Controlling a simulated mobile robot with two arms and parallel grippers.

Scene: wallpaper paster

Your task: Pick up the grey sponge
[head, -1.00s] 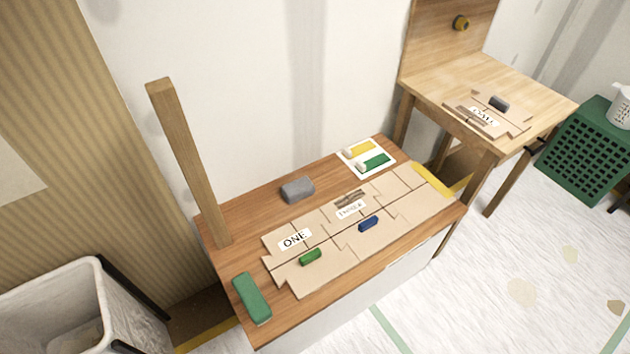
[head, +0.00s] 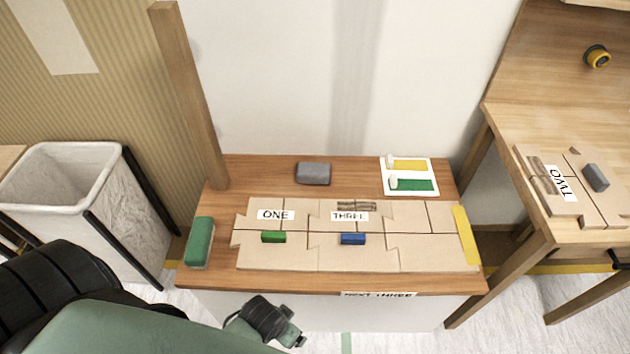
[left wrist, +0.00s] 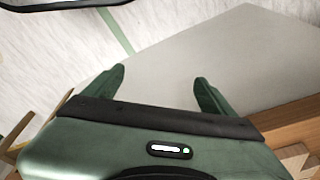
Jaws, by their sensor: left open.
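The grey sponge (head: 313,173) is a small rounded block. It lies on the brown wooden table (head: 270,178) near its back edge, against the wall side and behind the puzzle-like boards. My left gripper (head: 292,338) is low at the front of the table, below its front edge and well apart from the sponge; my arm hides part of it. In the left wrist view the gripper (left wrist: 158,82) has its two green fingers spread, with nothing between them. The sponge is not seen in that view. My right gripper is in neither view.
Cardboard boards (head: 420,250) with a green block (head: 273,237) and a blue block (head: 352,239) cover the table's middle. A wooden post (head: 190,100) rises at back left. Another grey block (head: 597,177) sits on the right table. A green block (head: 200,242) lies at left.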

